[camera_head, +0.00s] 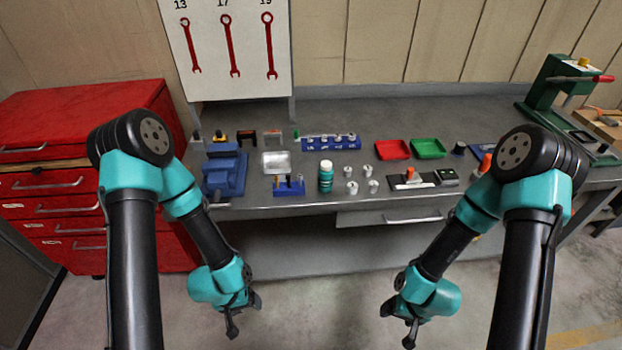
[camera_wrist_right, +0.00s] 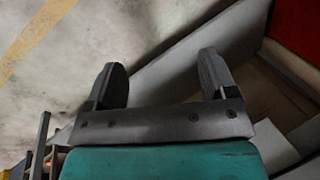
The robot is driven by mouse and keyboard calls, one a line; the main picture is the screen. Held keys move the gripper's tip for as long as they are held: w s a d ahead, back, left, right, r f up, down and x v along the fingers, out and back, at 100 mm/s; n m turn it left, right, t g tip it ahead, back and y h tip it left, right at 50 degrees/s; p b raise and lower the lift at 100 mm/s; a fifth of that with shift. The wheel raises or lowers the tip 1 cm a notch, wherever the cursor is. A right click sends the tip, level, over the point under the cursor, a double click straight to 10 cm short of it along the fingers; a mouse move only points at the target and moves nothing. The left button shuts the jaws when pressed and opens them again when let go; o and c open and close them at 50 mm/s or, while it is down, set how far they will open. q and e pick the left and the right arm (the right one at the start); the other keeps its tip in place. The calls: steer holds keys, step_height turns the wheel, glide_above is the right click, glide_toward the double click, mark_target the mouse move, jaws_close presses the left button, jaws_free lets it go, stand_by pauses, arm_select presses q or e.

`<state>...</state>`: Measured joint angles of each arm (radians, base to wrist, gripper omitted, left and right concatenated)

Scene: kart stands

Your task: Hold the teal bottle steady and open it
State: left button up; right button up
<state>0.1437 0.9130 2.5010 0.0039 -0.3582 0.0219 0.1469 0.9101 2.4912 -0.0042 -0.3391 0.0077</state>
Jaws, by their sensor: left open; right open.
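The teal bottle (camera_head: 326,178) stands upright near the front edge of the grey workbench (camera_head: 250,207), with a pale cap (camera_head: 326,164) on top. My left gripper (camera_head: 245,318) is open and empty, low in front of the bench, left of and below the bottle. My right gripper (camera_head: 398,326) is open and empty, low in front of the bench, right of and below the bottle. In the right wrist view its two fingers (camera_wrist_right: 160,82) are spread apart with nothing between them. Neither gripper touches the bottle.
Several small metal pieces (camera_head: 352,187) stand just right of the bottle. A blue block with small items (camera_head: 289,188) sits to its left. Red (camera_head: 392,149) and green (camera_head: 429,148) trays lie behind. A blue vise-like object (camera_head: 225,170) and red cabinet (camera_head: 60,150) are left.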

mark_target(325, 179)
steer(key=w+a+r+n+t+y, duration=0.2)
steer(key=w+a+r+n+t, duration=0.15)
steer(key=w+r, duration=0.5)
steer(key=w+a+r+n+t+y, duration=0.2)
steer(key=w+r+n+t, duration=0.25)
steer(key=w+r, duration=0.45)
steer(key=w+a+r+n+y, duration=0.2)
steer(key=r, duration=0.3)
steer(key=w+a+r+n+y, duration=0.1)
steer(key=w+r+n+y, duration=0.1)
steer(key=r, duration=0.3)
steer(key=shift+a+n, duration=0.3)
steer(key=shift+a, duration=0.05)
steer(key=shift+w+r, duration=0.1)
steer(key=x, duration=1.2)
steer(key=shift+a, duration=0.15)
steer(key=shift+x, duration=2.6)
